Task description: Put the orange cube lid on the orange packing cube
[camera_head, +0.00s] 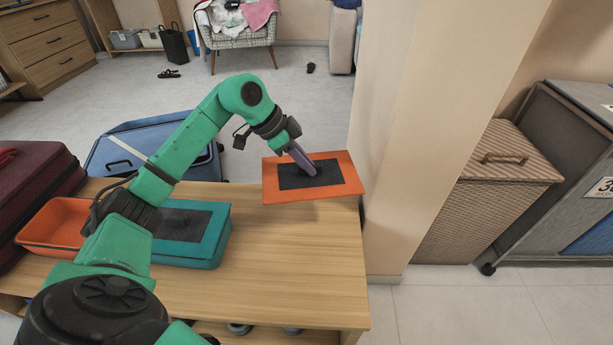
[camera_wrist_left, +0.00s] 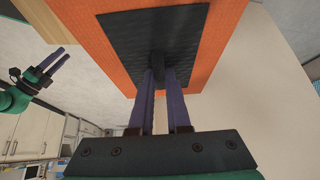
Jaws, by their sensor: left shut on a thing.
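The orange cube lid (camera_head: 349,188) is a flat orange panel with a dark mesh centre, over the right end of the wooden table. My left gripper (camera_head: 308,168) is shut on it at the dark centre; the lid fills the top of the left wrist view (camera_wrist_left: 225,28). It looks raised off the table, its right edge passing the table's edge. The orange packing cube (camera_head: 35,245) is an open, shallow box at the table's left; my left arm hides its right part. My right gripper (camera_wrist_left: 55,66) shows only in the left wrist view, fingers apart and empty.
A teal packing cube (camera_head: 215,250) with a dark mesh top sits right of the orange cube, partly behind my arm. The wooden table (camera_head: 290,270) is clear in its middle and front right. A beige pillar (camera_head: 400,130) stands close at the table's right. A maroon suitcase (camera_head: 40,180) is far left.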

